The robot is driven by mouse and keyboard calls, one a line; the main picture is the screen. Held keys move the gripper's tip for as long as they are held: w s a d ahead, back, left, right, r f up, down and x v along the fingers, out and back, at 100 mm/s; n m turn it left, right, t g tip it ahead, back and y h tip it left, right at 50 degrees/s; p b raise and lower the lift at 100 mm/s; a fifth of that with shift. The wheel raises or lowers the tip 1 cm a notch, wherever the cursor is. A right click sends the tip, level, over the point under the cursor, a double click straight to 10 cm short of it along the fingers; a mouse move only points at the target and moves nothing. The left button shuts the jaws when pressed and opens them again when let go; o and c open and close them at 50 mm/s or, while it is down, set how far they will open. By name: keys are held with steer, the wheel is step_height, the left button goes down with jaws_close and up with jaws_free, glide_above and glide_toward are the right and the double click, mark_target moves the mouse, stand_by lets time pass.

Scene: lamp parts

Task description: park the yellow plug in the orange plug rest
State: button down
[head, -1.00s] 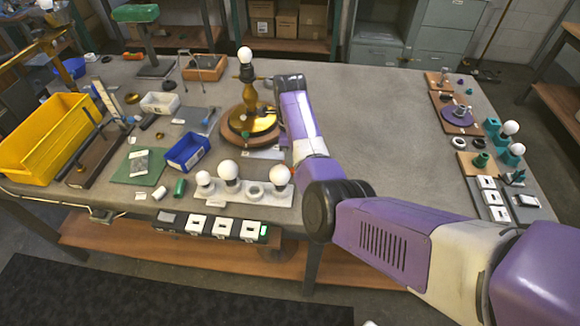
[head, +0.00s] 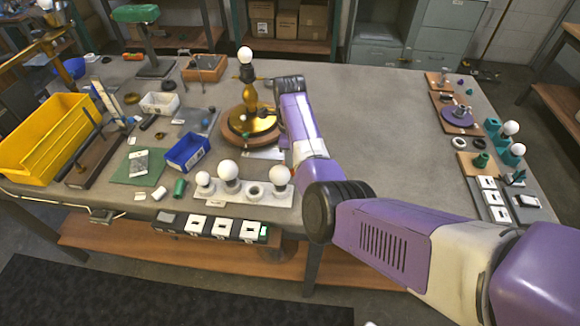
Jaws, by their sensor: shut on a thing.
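I cannot make out the yellow plug or the orange plug rest in the head view. My purple and white arm reaches from the lower right up to the right side of a brass lamp (head: 250,95). The lamp stands on a round wooden base and carries a white bulb (head: 245,55). My gripper's fingers are hidden behind my own forearm and wrist, so what they hold does not show.
A white holder with several bulbs (head: 228,172) stands at the front edge, above a power strip (head: 210,227). A blue bin (head: 187,152) and a yellow bin (head: 45,140) are to the left.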

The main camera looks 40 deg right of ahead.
steer(key=shift+f, duration=0.35)
stand_by(1.0)
steer(key=c, duration=1.2)
jaws_free()
steer(key=shift+r, duration=0.1)
step_height(320, 180, up, 8)
steer(key=shift+f+b, duration=0.2)
steer(key=shift+b, duration=0.4)
